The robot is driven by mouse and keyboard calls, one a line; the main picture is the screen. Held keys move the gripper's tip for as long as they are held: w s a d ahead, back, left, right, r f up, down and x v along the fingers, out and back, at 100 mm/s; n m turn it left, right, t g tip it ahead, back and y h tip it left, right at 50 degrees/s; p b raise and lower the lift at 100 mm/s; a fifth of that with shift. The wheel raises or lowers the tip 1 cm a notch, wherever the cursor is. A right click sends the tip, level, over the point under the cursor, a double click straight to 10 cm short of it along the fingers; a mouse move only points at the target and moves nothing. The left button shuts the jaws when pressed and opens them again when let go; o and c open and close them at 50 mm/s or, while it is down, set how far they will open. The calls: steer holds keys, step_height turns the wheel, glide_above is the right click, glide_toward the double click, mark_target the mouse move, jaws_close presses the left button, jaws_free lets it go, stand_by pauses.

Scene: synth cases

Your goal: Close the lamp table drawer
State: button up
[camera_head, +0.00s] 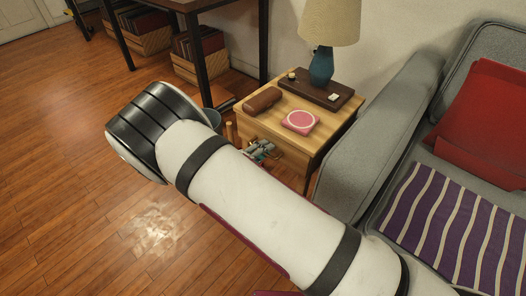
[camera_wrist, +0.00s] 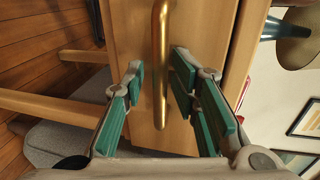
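The lamp table (camera_head: 338,122) is light wood and stands beside the sofa. Its drawer is largely hidden by my arm in the head view, so I cannot tell there how far it is out. In the wrist view the wooden drawer front (camera_wrist: 205,25) fills the middle, with a long brass handle (camera_wrist: 158,110) running upright in the picture. My gripper (camera_wrist: 160,72) is open, with its green-padded fingers on either side of the handle and gaps between. In the head view my gripper (camera_head: 258,150) is partly visible at the table's front.
On the table top are a blue lamp (camera_head: 321,67), a dark tray (camera_head: 310,90), a brown case (camera_head: 262,101) and a pink-and-white item (camera_head: 300,121). A grey sofa (camera_head: 375,130) stands close on the right. A dark-legged table (camera_head: 197,60) is behind. Floor at left is clear.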

steer(key=shift+r, duration=0.1)
steer(key=v, duration=1.2)
stand_by(0.4)
